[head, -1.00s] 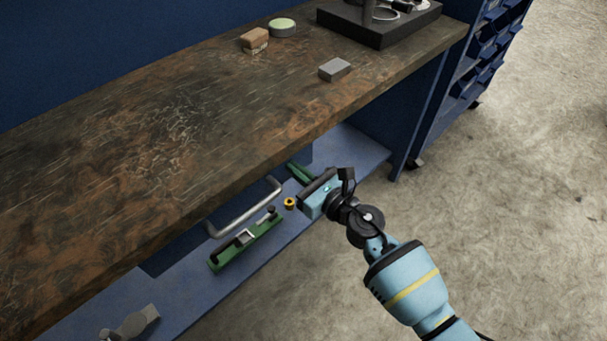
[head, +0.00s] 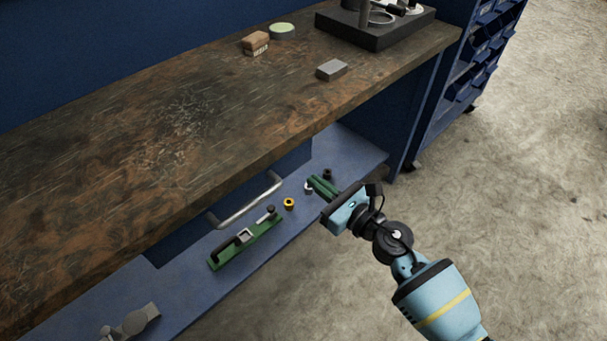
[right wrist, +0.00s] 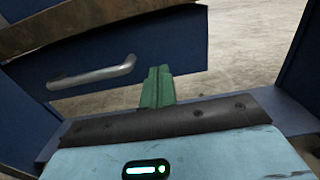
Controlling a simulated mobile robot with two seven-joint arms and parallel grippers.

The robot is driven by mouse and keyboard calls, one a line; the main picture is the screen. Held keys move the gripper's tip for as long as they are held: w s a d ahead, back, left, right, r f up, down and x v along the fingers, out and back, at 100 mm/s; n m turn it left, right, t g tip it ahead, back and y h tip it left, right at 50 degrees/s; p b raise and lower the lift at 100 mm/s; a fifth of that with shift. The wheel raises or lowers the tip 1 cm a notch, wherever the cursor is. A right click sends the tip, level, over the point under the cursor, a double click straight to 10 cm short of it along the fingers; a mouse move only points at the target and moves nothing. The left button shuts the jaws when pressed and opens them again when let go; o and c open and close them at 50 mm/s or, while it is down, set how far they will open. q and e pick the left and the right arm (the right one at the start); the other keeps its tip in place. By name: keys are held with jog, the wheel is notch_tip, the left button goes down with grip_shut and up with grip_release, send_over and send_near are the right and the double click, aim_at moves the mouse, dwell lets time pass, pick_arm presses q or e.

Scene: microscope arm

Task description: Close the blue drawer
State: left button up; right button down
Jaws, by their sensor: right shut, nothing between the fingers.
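The blue drawer (head: 296,164) sits under the worktop, mostly hidden by it in the head view; its front shows in the right wrist view (right wrist: 165,45). Its metal bar handle (head: 246,200) shows past the worktop edge, and also in the right wrist view (right wrist: 92,76). How far the drawer stands out is hard to tell. My right gripper (head: 313,181) has green fingers, shut and empty, pointing toward the bench right of the handle and apart from it. The fingers also show in the right wrist view (right wrist: 158,72). My left gripper is out of view.
The wooden worktop (head: 120,170) overhangs the drawer. A blue side panel (head: 385,130) stands right of the drawer. Floor in front is free.

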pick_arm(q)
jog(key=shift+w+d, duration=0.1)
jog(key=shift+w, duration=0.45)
pick_arm(e)
jog(key=v, duration=0.6)
jog(key=shift+d, duration=0.35)
jog(key=shift+f, duration=0.15)
